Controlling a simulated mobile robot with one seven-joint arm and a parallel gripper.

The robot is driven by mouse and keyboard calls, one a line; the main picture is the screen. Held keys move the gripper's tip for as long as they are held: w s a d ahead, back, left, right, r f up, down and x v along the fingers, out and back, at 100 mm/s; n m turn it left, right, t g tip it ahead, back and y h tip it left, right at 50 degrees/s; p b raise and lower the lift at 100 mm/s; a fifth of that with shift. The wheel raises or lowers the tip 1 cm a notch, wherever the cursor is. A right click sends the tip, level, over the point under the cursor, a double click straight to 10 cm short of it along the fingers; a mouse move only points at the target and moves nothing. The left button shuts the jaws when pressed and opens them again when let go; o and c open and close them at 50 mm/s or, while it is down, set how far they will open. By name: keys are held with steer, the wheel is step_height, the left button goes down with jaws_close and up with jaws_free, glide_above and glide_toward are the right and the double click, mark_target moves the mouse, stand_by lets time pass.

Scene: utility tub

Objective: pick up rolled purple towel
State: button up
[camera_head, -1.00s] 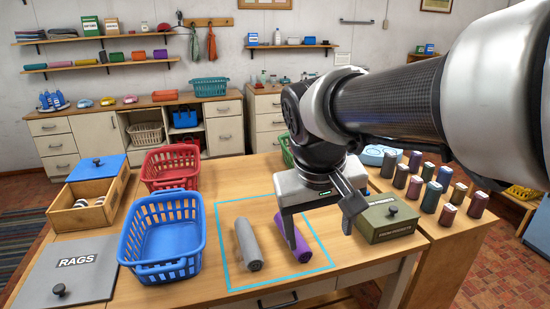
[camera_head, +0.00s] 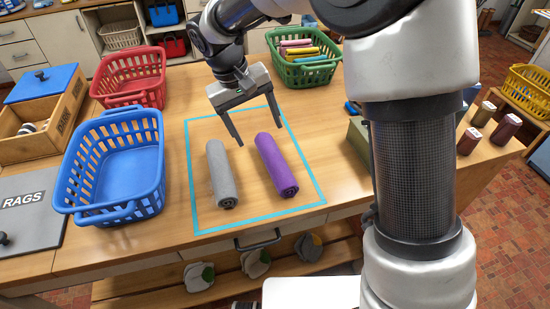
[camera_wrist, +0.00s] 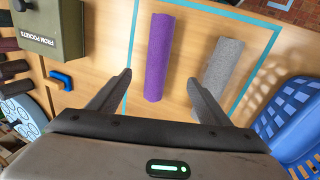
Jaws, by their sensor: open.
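The rolled purple towel (camera_head: 276,165) lies on the wooden table inside a blue taped outline (camera_head: 313,187). A rolled grey towel (camera_head: 221,174) lies to its left, apart from it. My gripper (camera_head: 259,131) is open and empty, above the far ends of the two towels. In the wrist view the purple towel (camera_wrist: 158,57) shows ahead, between the lines of my two fingers (camera_wrist: 158,97). The grey towel (camera_wrist: 218,72) is on the right there, with its near end close to the right finger in the picture.
A blue basket (camera_head: 118,168) and a red basket (camera_head: 131,78) stand on the left. A green basket (camera_head: 303,62) with several rolled cloths is behind. A green box (camera_wrist: 48,25) stands beside the outline. Bare table lies around the towels.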

glide_above(272, 156)
steer(key=s+a, duration=0.2)
steer(key=x, duration=0.2)
steer(key=a+x, duration=0.1)
steer(key=x, duration=0.4)
steer(key=shift+a+f, duration=0.1)
steer(key=shift+a, duration=0.1)
steer(key=shift+w+b+x, duration=0.2)
steer(key=shift+x, duration=1.4)
steer(key=shift+w+b+x, duration=0.15)
steer(key=shift+b+x, duration=0.05)
steer(key=shift+x, duration=1.4)
steer(key=c, duration=1.3)
steer(key=shift+c, duration=0.4)
